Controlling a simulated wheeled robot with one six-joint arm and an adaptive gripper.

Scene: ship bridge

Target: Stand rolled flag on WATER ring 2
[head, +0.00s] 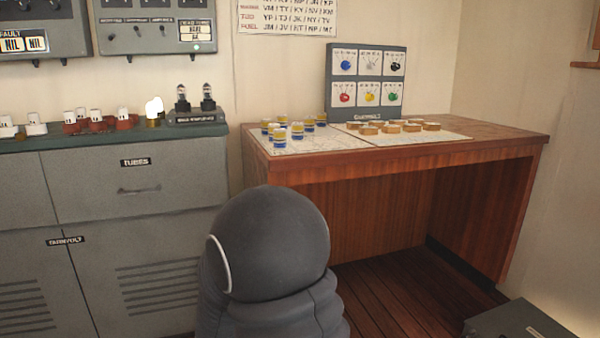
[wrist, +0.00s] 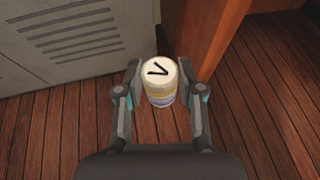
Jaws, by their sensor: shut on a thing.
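My gripper (wrist: 160,88) is shut on a rolled flag (wrist: 159,82), seen in the wrist view. This flag is a short upright cylinder with a cream top bearing a black V-like mark and yellowish and blue-grey bands on its side. It is held above the wooden floor, in front of the grey cabinet and the desk side. In the head view, the gripper and the held flag are out of sight. Several low tan rings (head: 370,129) sit on the right sheet of the desk; I cannot tell which is WATER ring 2.
Several blue, white and yellow rolled flags (head: 297,131) stand on the left sheet of the wooden desk (head: 400,157). A grey cabinet (head: 120,185) with tubes is left. A wall chart (head: 287,16) lists WATER, TUG and FUEL codes.

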